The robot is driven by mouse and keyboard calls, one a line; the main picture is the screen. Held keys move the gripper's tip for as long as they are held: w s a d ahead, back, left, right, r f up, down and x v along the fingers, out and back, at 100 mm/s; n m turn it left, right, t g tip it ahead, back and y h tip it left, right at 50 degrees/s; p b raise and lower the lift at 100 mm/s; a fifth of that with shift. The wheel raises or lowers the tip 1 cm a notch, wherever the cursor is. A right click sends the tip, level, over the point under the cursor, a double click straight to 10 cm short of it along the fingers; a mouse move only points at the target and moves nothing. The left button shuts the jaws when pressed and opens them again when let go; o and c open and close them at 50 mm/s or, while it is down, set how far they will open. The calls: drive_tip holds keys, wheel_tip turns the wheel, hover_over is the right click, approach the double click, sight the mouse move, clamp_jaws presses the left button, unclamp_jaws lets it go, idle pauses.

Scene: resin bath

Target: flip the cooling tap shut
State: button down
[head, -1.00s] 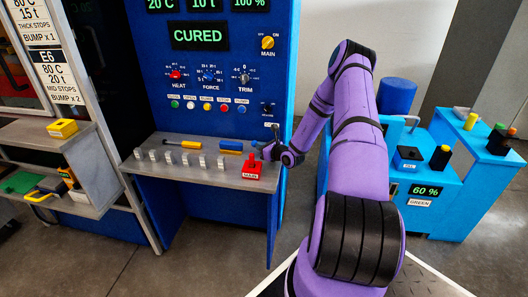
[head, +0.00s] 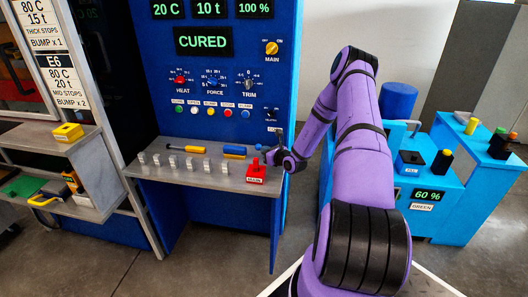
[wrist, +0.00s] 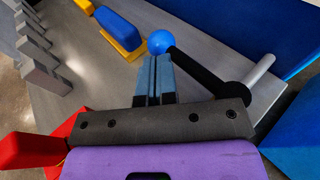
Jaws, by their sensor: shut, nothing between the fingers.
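The cooling tap shows in the wrist view as a black lever (wrist: 205,72) with a blue ball (wrist: 161,42) on its end and a grey pipe stub at its pivot. The lever slants from the pivot at the right up to the ball. My gripper (wrist: 153,62) is shut and empty, its two fingertips together right at the ball. They look touching or nearly so; I cannot tell which. In the head view my gripper (head: 272,156) is at the right end of the press shelf, and it and my wrist largely hide the tap.
A blue-and-yellow tool (head: 234,151) and several grey upright pieces lie farther left. The blue press panel (head: 215,75) rises behind, reading CURED. A light-blue bench (head: 440,190) stands right.

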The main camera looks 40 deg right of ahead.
drive_tip(key=s, duration=0.3)
drive_tip(key=s+r, duration=0.1)
drive_tip(key=s, duration=0.2)
drive_tip(key=s+r, duration=0.1)
drive_tip(key=s, duration=0.2)
drive_tip(key=shift+s+a, duration=0.15)
drive_tip(key=shift+s, duration=0.25)
drive_tip(key=w+a+r+n+g+y, duration=0.2)
drive_tip(key=a+r+n+g+y, duration=0.3)
drive_tip(key=a+r+n+y, duration=0.9)
drive_tip(key=s+a+r+n+g+h, duration=0.2)
drive_tip(key=s+a+r+n+g, duration=0.25)
drive_tip(key=a+r, duration=0.45)
drive_tip(key=s+a+r+n+g+h, duration=0.2)
drive_tip(key=s+a+r+n+g, duration=0.15)
drive_tip(key=a+r+n, duration=0.4)
drive_tip(key=s+a+r+n+t+h, duration=0.1)
drive_tip(key=s+r+n+h, duration=0.4)
drive_tip(key=s, duration=0.6)
drive_tip(key=s+a+r+n+t+h, duration=0.1)
drive_tip(key=s+r+n+h, duration=0.3)
drive_tip(key=s+r, duration=0.3)
drive_tip(key=s+n, duration=0.1)
drive_tip(key=s, duration=0.4)
drive_tip(key=shift+a+r+h, duration=0.25)
drive_tip(key=shift+a+h, duration=0.1)
drive_tip(key=shift+h, duration=0.05)
